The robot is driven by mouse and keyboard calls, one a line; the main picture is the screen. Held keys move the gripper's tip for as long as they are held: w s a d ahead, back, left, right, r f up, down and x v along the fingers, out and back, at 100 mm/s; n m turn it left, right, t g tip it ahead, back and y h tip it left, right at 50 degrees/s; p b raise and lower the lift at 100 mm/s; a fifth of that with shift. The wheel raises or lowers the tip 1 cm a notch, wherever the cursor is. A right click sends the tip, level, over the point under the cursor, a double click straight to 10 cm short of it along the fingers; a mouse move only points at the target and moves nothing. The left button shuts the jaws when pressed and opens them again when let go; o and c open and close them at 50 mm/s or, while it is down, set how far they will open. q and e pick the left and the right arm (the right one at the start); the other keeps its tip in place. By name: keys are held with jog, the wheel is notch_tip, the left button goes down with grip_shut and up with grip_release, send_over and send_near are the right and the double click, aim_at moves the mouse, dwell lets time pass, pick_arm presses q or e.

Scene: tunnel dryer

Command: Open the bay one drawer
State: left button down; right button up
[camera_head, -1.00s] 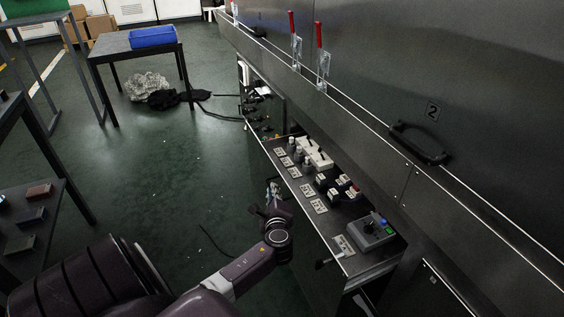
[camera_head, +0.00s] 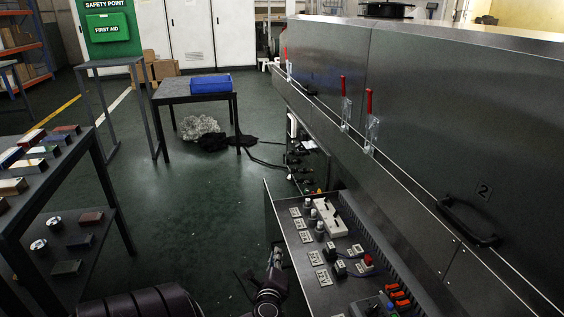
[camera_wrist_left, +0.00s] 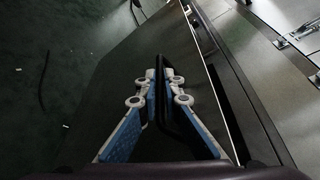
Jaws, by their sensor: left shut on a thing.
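The open drawer (camera_head: 296,262) is a dark metal tray below the long dryer housing in the head view. It holds sockets, switches, labelled plates and a control box. My left gripper (camera_head: 274,268) is low in the head view, at the drawer's outer front side, partly cut off by the bottom edge. In the left wrist view, its blue-padded fingers (camera_wrist_left: 161,92) are shut on a black bar handle (camera_wrist_left: 160,64) on a dark panel. The drawer's bay number is not readable. My right gripper is out of view.
The dryer housing (camera_head: 400,110) runs along the right, with red-handled clamps (camera_head: 369,118) and a black handle (camera_head: 468,222) near a "2". A rack with blocks (camera_head: 42,170) stands left. A table with a blue bin (camera_head: 210,85) stands behind. Floor between is mostly clear.

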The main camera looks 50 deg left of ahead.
pick_arm(q)
jog(key=shift+f, duration=0.1)
jog(key=c, duration=2.4)
grip_release()
jog(key=v, duration=1.2)
